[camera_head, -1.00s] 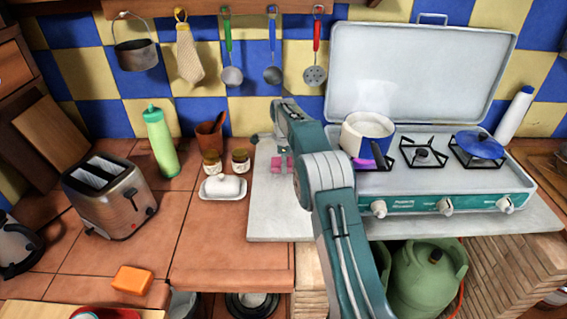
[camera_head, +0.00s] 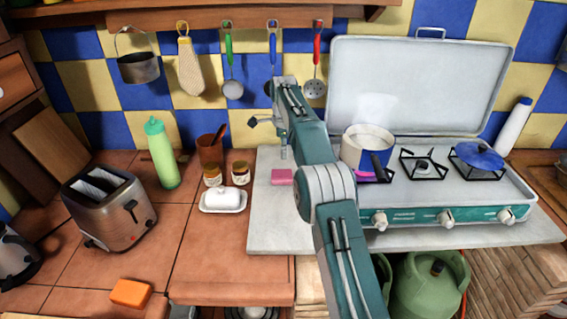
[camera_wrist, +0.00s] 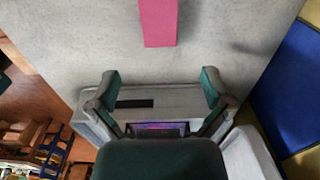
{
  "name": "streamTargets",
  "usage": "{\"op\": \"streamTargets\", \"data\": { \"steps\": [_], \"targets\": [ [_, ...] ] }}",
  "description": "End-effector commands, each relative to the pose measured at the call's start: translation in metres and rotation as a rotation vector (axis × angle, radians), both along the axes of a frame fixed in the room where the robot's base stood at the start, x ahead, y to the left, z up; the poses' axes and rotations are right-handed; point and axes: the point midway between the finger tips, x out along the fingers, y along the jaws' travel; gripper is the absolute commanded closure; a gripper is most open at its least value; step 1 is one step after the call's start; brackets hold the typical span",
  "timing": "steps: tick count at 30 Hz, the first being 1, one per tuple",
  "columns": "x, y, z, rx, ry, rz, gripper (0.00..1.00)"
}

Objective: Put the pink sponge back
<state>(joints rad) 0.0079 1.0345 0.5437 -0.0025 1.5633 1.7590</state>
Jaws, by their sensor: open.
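The pink sponge (camera_head: 282,177) lies on the pale stone slab (camera_head: 268,225), left of the stove. In the wrist view the sponge (camera_wrist: 158,22) shows at the top, beyond the fingertips and apart from them. My gripper (camera_head: 268,138) is raised above the slab, behind the sponge in the head view. In the wrist view my gripper (camera_wrist: 159,88) has its two fingers wide apart with nothing between them.
A camping stove (camera_head: 445,190) with a pot (camera_head: 367,150) stands close on the right. A butter dish (camera_head: 222,201), jars (camera_head: 240,173), a brown cup (camera_head: 210,150) and a green bottle (camera_head: 162,155) stand left. Utensils hang behind my gripper. An orange sponge (camera_head: 130,293) lies front left.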

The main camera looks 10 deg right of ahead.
Motion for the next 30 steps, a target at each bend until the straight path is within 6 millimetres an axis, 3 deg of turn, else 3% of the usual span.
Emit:
{"op": "streamTargets", "data": {
  "steps": [10, 14, 23, 30],
  "targets": [
    [-0.002, 0.0, 0.025, 0.0, -0.005, 0.017, 0.0],
    [-0.011, 0.0, 0.048, -0.001, -0.027, 0.088, 0.0],
    [-0.048, 0.002, 0.108, -0.015, -0.091, 0.323, 0.0],
    [-0.089, 0.002, 0.146, -0.036, -0.139, 0.511, 0.0]
  ]
}}
